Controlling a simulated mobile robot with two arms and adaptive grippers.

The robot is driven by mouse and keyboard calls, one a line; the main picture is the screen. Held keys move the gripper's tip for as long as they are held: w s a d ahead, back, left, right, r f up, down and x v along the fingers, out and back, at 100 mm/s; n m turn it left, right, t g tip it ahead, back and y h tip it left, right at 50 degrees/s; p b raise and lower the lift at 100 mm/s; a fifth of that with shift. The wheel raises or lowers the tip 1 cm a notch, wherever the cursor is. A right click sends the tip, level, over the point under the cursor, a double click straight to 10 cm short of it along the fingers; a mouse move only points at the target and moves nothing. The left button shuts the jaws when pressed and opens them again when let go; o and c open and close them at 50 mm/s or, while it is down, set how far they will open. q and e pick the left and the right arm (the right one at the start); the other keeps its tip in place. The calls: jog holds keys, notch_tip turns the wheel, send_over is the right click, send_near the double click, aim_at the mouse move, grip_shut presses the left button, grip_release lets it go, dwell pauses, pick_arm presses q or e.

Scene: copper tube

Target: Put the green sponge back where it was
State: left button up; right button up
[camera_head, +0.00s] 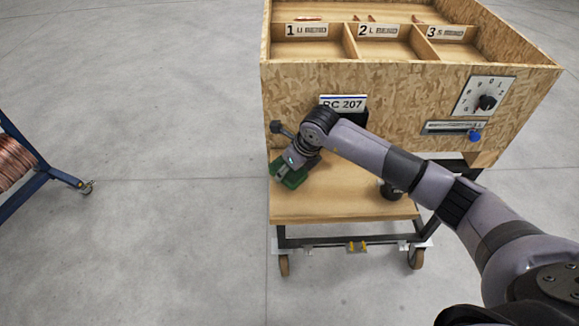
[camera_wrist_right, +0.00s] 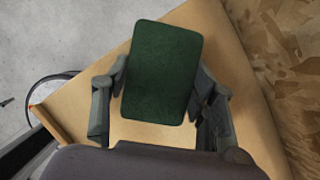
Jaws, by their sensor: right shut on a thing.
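The green sponge (camera_wrist_right: 162,72) is a dark green block with rounded corners. My right gripper (camera_wrist_right: 162,88) is shut on it, one finger on each side, in the right wrist view. In the head view the sponge (camera_head: 287,174) shows under my right gripper (camera_head: 293,166) at the left end of the wooden shelf (camera_head: 345,200). I cannot tell whether the sponge touches the shelf or hangs just above it. My left gripper is not in view.
A wooden box (camera_head: 300,80) with compartments labelled 1, 2 and 3 stands behind the shelf. Its front carries a dial (camera_head: 486,101) and a blue knob (camera_head: 475,136). A blue cart (camera_head: 45,175) with copper tube is at the far left.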

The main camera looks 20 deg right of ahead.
jog(key=o, duration=1.1)
jog(key=shift+r, duration=0.2)
jog(key=b+v, duration=0.4)
jog(key=v, duration=0.7)
jog(key=shift+s+d+r, duration=0.1)
jog(key=shift+s+r, duration=0.05)
jog(key=shift+r, duration=0.2)
